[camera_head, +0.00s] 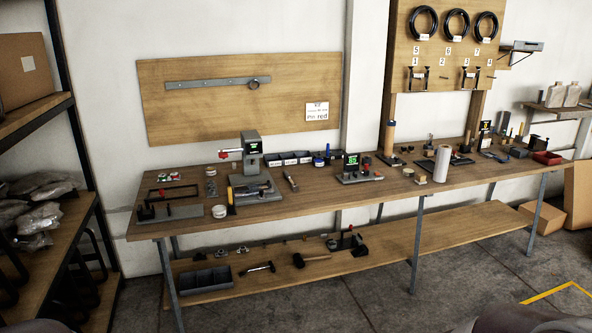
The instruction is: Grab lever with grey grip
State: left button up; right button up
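I cannot make out a lever with a grey grip for sure at this size. A grey press-like device (252,157) with a green display stands on the left half of the workbench (310,205). A lever with a red knob (224,154) sticks out from its left side. A small dark clamp-like device (352,240) with an upright part stands on the lower shelf. Neither gripper is in view; only dark rounded shapes, perhaps parts of my arms, show at the bottom corners.
A rack (55,245) with bagged items stands at the left. A hammer (256,267), a mallet (312,259) and a grey bin (205,279) are on the lower shelf. A white roll (441,163) stands on the bench. The floor (400,305) in front is clear.

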aim_at(295, 186)
jog(key=i+l, duration=0.1)
jog(key=i, duration=1.05)
jog(key=i+l, duration=0.2)
jog(key=i, duration=0.45)
jog(key=i+l, duration=0.2)
jog(key=i, duration=0.45)
jog(key=i+l, duration=0.2)
jog(key=i, duration=0.45)
jog(key=i+l+z, duration=0.1)
jog(key=i, duration=0.55)
jog(key=l, duration=0.1)
